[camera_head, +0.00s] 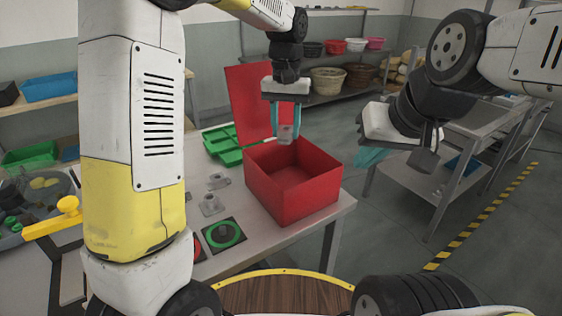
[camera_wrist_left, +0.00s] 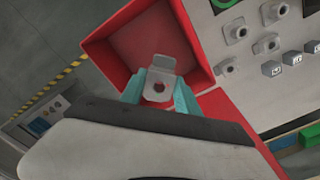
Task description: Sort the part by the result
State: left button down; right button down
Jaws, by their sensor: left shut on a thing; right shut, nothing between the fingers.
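My left gripper (camera_head: 286,122) is shut on a small grey metal part (camera_head: 286,134) with a hole in it. It holds the part above the back edge of the open red box (camera_head: 292,190), whose inside looks empty. In the left wrist view the part (camera_wrist_left: 158,86) sits between the teal fingers, in front of the red box (camera_wrist_left: 118,52). The box's red lid (camera_head: 258,105) stands up behind it. My right gripper (camera_head: 372,158) is shut and empty, off to the right over the floor, partly hidden by its own wrist.
Several grey metal parts (camera_head: 210,205) stand on the table left of the box. A green ring (camera_head: 224,235) is on a dark plate near them. A steel trolley (camera_head: 440,180) stands at right.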

pick_arm(q)
jog(key=shift+w+a+f, duration=0.1)
jog(key=shift+w+f, duration=0.05)
jog(key=shift+f, duration=2.85)
jog(key=c, duration=0.8)
grip_release()
notch_tip(320, 180, up, 8)
jog(key=shift+f, duration=0.1)
